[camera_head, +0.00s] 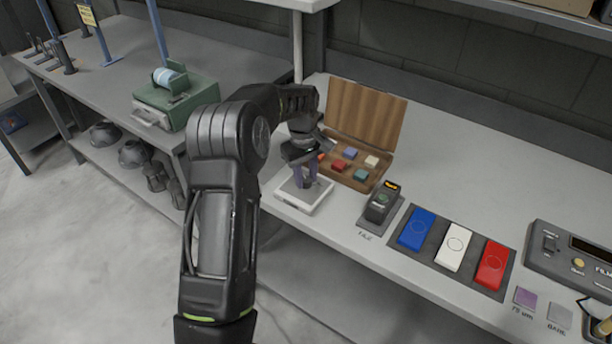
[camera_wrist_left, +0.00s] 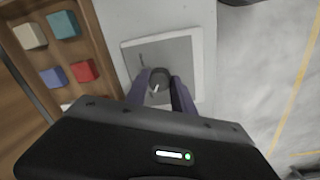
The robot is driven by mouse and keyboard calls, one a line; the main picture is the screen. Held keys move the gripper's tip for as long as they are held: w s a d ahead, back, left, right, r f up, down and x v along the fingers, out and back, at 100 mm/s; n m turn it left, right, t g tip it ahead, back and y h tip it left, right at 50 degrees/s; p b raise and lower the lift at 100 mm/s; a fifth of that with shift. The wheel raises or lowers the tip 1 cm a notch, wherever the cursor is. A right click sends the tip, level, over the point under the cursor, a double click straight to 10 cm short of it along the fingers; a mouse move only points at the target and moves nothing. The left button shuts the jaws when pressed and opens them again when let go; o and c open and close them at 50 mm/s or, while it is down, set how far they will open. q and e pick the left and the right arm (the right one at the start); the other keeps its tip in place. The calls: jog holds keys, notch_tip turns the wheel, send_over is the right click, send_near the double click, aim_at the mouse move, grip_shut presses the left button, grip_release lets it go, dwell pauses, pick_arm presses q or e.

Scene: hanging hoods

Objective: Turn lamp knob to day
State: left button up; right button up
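A dark round knob (camera_wrist_left: 159,79) with a short white pointer mark sits on a square plate (camera_wrist_left: 185,52) with a pale rim and grey face. In the head view, the plate (camera_head: 303,203) lies near the front edge of the bench, and my gripper hides the knob. My left gripper (camera_head: 305,183) points down over the plate. In the wrist view its two purple-grey fingers (camera_wrist_left: 161,88) stand apart, one on each side of the knob. I see no clear contact with it. I cannot read any day label. My right gripper does not show.
An open wooden box (camera_head: 362,187) with several coloured blocks stands just behind the plate. A small dark device (camera_head: 379,204) and a mat with blue (camera_head: 417,229), white (camera_head: 455,247) and red (camera_head: 492,265) slabs lie to the right. A green machine (camera_head: 175,103) stands on the left bench.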

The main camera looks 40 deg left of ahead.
pick_arm(q)
grip_shut()
jog(key=shift+m, duration=0.4)
jog(key=m+b, duration=0.1)
jog(key=m, duration=0.9)
jog(key=shift+a+r, duration=0.1)
jog(key=shift+a, duration=0.05)
dwell(0.4)
jog(key=o, duration=0.5)
grip_release()
jog(key=shift+o, duration=0.2)
